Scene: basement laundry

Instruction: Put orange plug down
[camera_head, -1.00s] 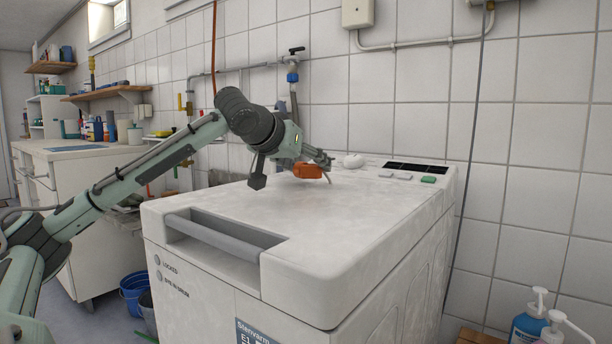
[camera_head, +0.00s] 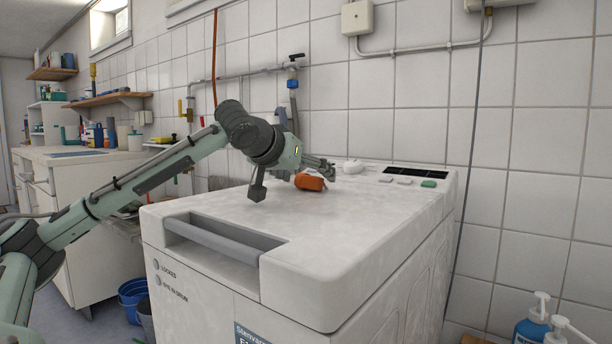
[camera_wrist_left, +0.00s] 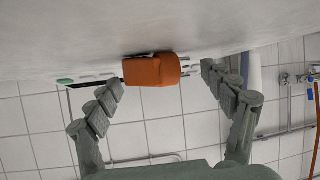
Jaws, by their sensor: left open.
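The orange plug (camera_head: 309,182) lies tilted on the white top of the washing machine (camera_head: 330,215), towards its back edge. In the left wrist view, which is upside down, the plug (camera_wrist_left: 148,71) shows against the lid, between the spread fingers. My left gripper (camera_head: 325,167) is just behind and above the plug in the head view. In the wrist view the left gripper (camera_wrist_left: 161,80) is open, with a visible gap between each finger and the plug. My right gripper is not in view.
A tiled wall and pipes stand behind. The front part of the lid is clear.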

